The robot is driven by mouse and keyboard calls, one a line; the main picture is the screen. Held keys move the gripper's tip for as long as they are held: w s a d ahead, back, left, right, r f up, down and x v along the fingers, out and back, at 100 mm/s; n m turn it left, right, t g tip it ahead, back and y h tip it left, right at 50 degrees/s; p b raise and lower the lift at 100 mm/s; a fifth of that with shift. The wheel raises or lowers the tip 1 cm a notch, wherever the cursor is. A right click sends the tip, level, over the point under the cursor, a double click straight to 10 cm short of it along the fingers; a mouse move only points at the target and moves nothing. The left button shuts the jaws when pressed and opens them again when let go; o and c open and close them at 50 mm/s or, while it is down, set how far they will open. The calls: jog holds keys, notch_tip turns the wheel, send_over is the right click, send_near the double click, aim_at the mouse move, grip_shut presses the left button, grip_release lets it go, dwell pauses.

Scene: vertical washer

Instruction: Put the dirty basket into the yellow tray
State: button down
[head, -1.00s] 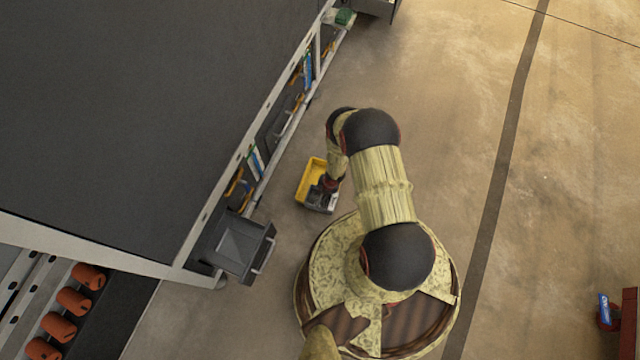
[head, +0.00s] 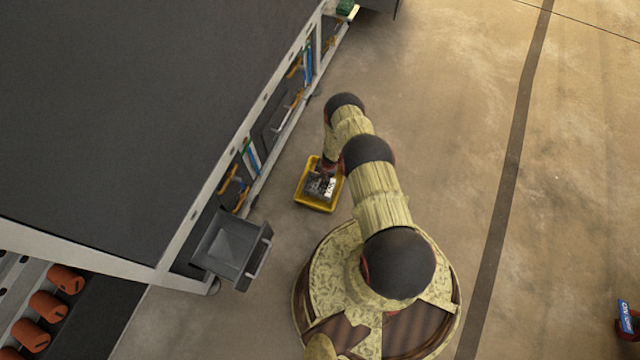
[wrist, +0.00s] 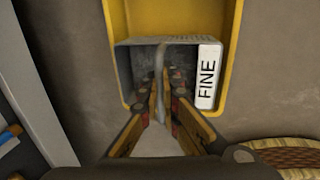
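The yellow tray (head: 319,206) lies on the floor between the dark machine and my base. It also shows in the wrist view (wrist: 180,17). The small grey basket (head: 314,188) is within the tray's outline, at the near end of the tray in the wrist view, where it bears a white "FINE" label (wrist: 207,76). I cannot tell whether it rests on the tray floor. My gripper (wrist: 166,85) points down into the basket, its fingers closed around the grey handle strip in the middle. In the head view the fingertips are hidden.
An open grey drawer or bin (head: 232,248) juts from the machine (head: 120,110) at left. A shelf with blue and orange items (head: 235,185) runs along its side. Open floor (head: 445,120) lies to the right. A red thing with a blue box (head: 625,318) is at far right.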

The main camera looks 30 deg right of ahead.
aim_at(320, 187)
jog(key=shift+w+d+f+b, duration=0.1)
jog(key=shift+w+f+b, duration=0.1)
jog(key=shift+f+b, duration=0.3)
notch_tip(320, 187, down, 3)
jog(key=shift+r+b, duration=0.2)
jog(key=shift+b, duration=0.4)
jog(key=shift+r, duration=0.1)
jog(key=c, duration=2.5)
grip_release()
jog(key=o, duration=0.5)
